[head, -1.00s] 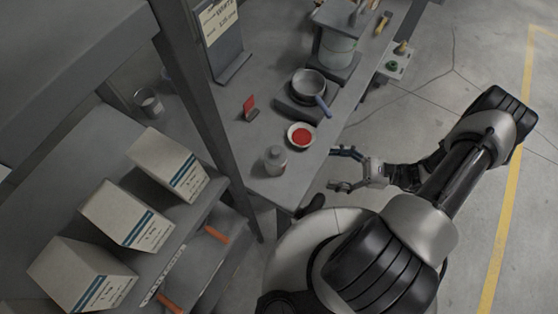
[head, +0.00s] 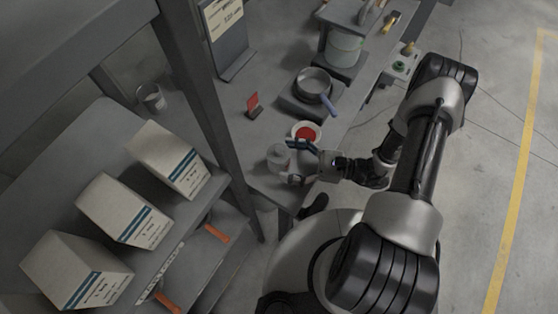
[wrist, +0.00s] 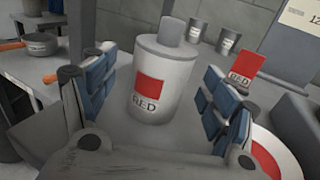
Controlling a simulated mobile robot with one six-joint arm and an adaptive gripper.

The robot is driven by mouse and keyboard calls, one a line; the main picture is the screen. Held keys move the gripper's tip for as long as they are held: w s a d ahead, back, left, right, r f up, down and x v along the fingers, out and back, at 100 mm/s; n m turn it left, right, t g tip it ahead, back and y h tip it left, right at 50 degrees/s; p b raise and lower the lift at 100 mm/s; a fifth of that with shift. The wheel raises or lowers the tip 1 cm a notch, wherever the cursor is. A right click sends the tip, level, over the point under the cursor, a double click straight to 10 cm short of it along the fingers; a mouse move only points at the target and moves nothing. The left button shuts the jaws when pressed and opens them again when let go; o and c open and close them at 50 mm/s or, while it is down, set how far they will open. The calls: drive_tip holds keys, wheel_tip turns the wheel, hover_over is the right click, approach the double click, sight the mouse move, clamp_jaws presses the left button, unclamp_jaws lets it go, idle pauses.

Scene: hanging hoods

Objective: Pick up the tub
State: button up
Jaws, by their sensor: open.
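A white tub (wrist: 163,80) with a grey cap and a red square label marked "RED" stands upright in the wrist view. In the head view the tub (head: 277,157) is at the near corner of the grey bench, partly covered by my gripper. My gripper (head: 294,162) is open and empty, reaching in from the right. In the wrist view its blue-padded fingers (wrist: 157,95) stand either side of the tub, with gaps showing on both sides. I cannot tell how far the tub is between the fingertips.
A white dish with red contents (head: 306,132) is close beside my gripper. A red card (head: 254,104) stands behind it. A pan (head: 313,84) sits on a dark plate farther back. A grey post (head: 200,95) and a shelf with white boxes (head: 168,160) are on the left.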

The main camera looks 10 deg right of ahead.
sight(279, 158)
drive_tip(key=shift+x, duration=1.5)
drive_tip(key=shift+c, duration=0.4)
drive_tip(key=c, duration=0.9)
drive_tip(key=shift+o, duration=0.2)
drive_tip(key=shift+r, duration=0.1)
